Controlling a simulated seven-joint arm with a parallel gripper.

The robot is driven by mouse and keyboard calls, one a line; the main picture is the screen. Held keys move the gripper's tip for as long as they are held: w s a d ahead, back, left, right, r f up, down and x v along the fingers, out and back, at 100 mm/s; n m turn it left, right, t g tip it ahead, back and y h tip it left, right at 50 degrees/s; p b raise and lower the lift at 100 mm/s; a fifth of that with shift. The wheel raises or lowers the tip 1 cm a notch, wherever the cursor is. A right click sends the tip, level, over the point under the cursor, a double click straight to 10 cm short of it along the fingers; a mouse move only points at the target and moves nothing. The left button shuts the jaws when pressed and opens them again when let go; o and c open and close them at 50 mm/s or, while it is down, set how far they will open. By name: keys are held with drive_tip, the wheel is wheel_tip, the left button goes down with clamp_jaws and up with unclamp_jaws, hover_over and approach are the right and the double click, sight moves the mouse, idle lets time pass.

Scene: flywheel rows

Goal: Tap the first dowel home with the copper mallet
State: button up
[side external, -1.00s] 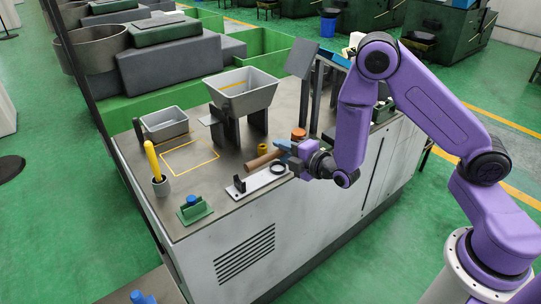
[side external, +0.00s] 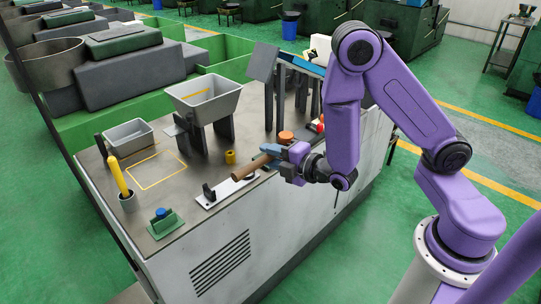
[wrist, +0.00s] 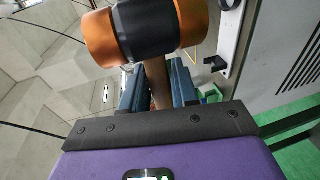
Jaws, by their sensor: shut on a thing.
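My gripper (side external: 268,154) is shut on the brown handle (side external: 250,168) of the copper mallet and holds it above the bench, near its front edge. The handle points down-left in the side view. The mallet's copper-orange head (side external: 286,136) shows just behind my gripper. In the wrist view, the head (wrist: 150,34) has two orange ends and a black middle. My blue fingers (wrist: 158,88) are around the handle there. A pale plate (side external: 222,190) with a dark upright post (side external: 208,193) lies left of the handle. I cannot make out a dowel for certain.
A small yellow cylinder (side external: 230,157) stands behind the plate. A grey hopper (side external: 208,99), a grey tray (side external: 129,137), a cup (side external: 128,203) holding a yellow-handled thing and a green block (side external: 164,226) stand on the bench. A yellow-outlined area (side external: 157,171) is empty.

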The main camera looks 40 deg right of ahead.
clamp_jaws()
drive_tip(key=shift+w+d, duration=0.2)
drive_tip(key=shift+w, duration=0.35)
drive_tip(key=w+d+r, duration=0.1)
drive_tip(key=w+d, duration=1.2)
drive_tip(key=d, duration=0.3)
drive_tip(key=shift+w+r, duration=0.35)
drive_tip(key=shift+w, duration=0.05)
drive_tip(key=shift+f, duration=2.85)
drive_tip(key=shift+f, duration=0.2)
drive_tip(key=shift+f, duration=0.4)
